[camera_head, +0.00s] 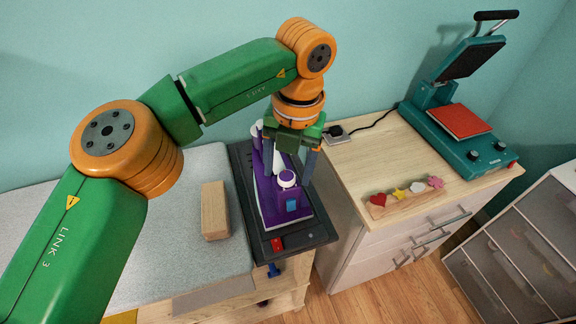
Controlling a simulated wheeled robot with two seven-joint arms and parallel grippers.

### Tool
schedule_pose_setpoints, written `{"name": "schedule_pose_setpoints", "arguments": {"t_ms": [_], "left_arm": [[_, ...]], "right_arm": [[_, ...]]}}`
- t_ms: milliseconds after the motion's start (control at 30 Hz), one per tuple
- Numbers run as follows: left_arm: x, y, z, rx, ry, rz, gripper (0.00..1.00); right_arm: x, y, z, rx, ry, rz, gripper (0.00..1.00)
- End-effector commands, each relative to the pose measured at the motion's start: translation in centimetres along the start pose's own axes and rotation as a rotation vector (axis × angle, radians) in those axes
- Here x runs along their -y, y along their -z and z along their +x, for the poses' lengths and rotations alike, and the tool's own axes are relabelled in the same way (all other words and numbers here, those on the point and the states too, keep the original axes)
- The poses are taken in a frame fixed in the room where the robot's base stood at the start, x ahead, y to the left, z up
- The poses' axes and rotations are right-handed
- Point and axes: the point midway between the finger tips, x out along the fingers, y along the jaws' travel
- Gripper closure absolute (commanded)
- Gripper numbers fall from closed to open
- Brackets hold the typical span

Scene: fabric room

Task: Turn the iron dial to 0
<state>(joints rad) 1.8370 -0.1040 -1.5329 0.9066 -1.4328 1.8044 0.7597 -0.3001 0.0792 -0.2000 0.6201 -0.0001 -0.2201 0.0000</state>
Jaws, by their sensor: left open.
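A purple and white iron (268,205) stands on a dark stand (312,236) beside the grey ironing surface. A round white and purple dial (287,179) sits on the top near end of the iron. My left gripper (289,172) is open and points down over the iron, with its fingers to either side near the dial. I cannot tell whether a finger touches it. The gripper hides part of the iron's far end. The dial's marking is too small to read. My right gripper is not in view.
A wooden block (214,210) lies on the grey ironing surface (160,235). To the right, a wooden cabinet (365,165) carries a teal heat press (470,130) and a strip with several coloured shapes (405,196). A shelf unit (520,250) stands at the far right.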

Motion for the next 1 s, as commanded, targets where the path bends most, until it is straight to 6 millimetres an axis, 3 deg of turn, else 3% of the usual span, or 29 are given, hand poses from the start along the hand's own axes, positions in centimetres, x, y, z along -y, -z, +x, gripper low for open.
{"name": "schedule_pose_setpoints", "arguments": {"t_ms": [300, 833, 1000], "left_arm": [[0.0, 0.0, -6.3, 0.002, 0.000, -0.002, 0.29], [0.0, 0.0, -7.1, 0.000, 0.000, 0.000, 0.29], [-0.3, 0.0, -10.8, 0.000, 0.000, 0.000, 0.29]], "right_arm": [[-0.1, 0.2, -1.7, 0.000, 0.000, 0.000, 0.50], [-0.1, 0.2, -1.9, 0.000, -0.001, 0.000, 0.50], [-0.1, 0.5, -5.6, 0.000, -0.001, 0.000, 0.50]]}}
